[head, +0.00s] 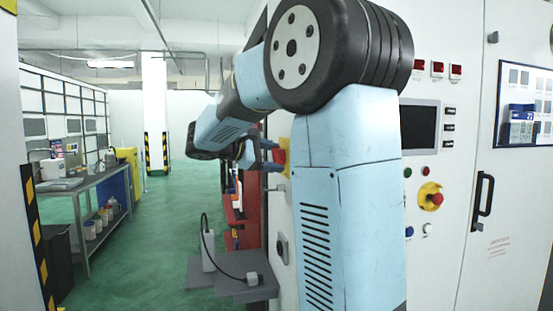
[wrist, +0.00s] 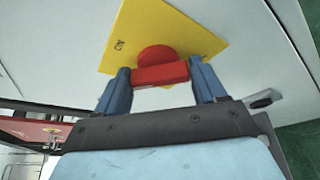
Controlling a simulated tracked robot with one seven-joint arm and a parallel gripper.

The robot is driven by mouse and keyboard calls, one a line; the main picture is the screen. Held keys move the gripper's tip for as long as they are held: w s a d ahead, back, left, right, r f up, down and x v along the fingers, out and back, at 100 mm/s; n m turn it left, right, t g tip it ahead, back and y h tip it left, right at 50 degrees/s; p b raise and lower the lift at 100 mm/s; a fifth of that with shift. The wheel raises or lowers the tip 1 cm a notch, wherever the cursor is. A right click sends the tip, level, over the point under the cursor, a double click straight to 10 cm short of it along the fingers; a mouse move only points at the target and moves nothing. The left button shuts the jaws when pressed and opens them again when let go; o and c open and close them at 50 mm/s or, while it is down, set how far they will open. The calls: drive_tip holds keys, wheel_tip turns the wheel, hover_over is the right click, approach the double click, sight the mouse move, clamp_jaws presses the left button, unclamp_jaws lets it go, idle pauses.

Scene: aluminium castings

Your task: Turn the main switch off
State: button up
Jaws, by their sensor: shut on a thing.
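The main switch is a red rotary handle (wrist: 160,74) on a square yellow plate (wrist: 175,30), mounted on the pale side wall of a cabinet. In the wrist view my gripper (wrist: 161,76) has one blue finger at each end of the red handle bar and is shut on it. The bar lies nearly level across that picture, while the plate looks turned at an angle. In the head view the red handle (head: 280,156) shows at my gripper's fingertips (head: 271,156), with the yellow plate partly hidden behind my arm.
A black door handle (wrist: 264,98) is beside the switch in the wrist view. The cabinet front has a red emergency button (head: 436,199), a dark screen (head: 419,127) and a door handle (head: 483,181). A grey shelf (head: 245,288) juts out below. Green floor is free at left.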

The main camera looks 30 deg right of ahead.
drive_tip(key=shift+w+a+f+n+g+y, duration=0.1)
drive_tip(key=shift+f+n+g+y, duration=0.15)
drive_tip(key=shift+n, duration=0.4)
drive_tip(key=shift+a+n+g+y, duration=0.15)
drive_tip(key=shift+n+g, duration=0.2)
drive_tip(key=shift+n, duration=0.3)
drive_tip(key=shift+d, duration=0.15)
drive_tip(key=o, duration=1)
drive_tip(key=shift+r, duration=0.2)
drive_tip(key=v, duration=1.3)
drive_tip(key=shift+a+r, duration=0.15)
drive_tip(key=shift+a, duration=0.2)
